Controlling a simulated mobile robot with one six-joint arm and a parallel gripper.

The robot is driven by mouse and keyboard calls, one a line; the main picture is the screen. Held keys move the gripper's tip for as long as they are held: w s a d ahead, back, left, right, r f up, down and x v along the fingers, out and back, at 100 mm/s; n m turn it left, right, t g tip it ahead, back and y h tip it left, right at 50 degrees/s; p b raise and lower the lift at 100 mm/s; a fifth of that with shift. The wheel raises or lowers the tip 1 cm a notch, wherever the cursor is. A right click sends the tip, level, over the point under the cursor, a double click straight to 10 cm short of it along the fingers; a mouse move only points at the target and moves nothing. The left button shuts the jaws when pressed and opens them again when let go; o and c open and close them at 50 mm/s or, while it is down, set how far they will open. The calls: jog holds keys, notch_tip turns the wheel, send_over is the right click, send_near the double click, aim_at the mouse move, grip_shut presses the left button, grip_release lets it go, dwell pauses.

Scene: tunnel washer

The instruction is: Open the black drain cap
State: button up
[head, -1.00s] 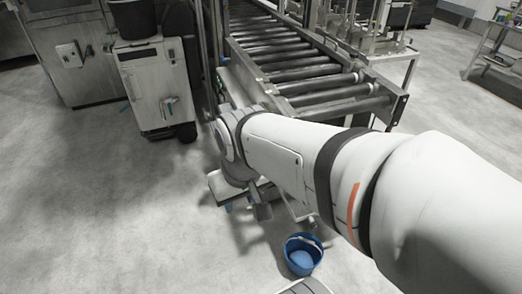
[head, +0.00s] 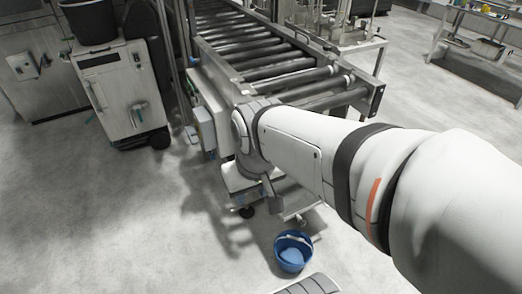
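I cannot make out the black drain cap in the head view. My arm reaches in from the right and its grey joint (head: 252,135) hangs in front of the near end of the roller conveyor. The arm covers part of the conveyor's underside. My gripper does not show clearly, so its fingers and their distance to any cap cannot be seen. A low metal unit (head: 238,178) on a castor stands below the joint, partly hidden by the arm.
The roller conveyor (head: 250,50) runs towards the back. A blue bucket (head: 293,252) stands on the floor below the arm. A white wheeled cabinet (head: 115,95) with a black bin (head: 90,20) on top stands at left. The floor at lower left is clear.

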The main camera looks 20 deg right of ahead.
jog(key=shift+o, duration=0.5)
jog(key=shift+d, duration=0.1)
jog(key=o, duration=0.4)
jog(key=w+d+f+t+h+b, duration=0.2)
jog(key=w+d+f+b, duration=0.5)
jog(key=w+d+f, duration=0.5)
jog(key=w+d, duration=0.2)
jog(key=w, duration=0.1)
jog(key=shift+f+m+t+h, duration=0.3)
jog(key=t+y+b, duration=0.3)
jog(key=t+b, duration=0.7)
jog(key=b, duration=0.5)
send_over(304, 225)
jog(key=s+d, duration=0.1)
jog(key=d, duration=0.1)
notch_tip(304, 225, down, 45)
jog(key=s+a+f+m+t+b, duration=0.1)
jog(key=s+f+t+b, duration=0.2)
jog(key=s+f, duration=0.25)
jog(key=shift+y, duration=0.3)
jog(key=w, duration=0.5)
jog(key=w+b, duration=0.1)
jog(key=w, duration=0.1)
jog(key=shift+w+a+r, duration=0.15)
jog(key=shift+w+a, duration=0.05)
jog(key=shift+a, duration=0.2)
jog(key=shift+c, duration=0.3)
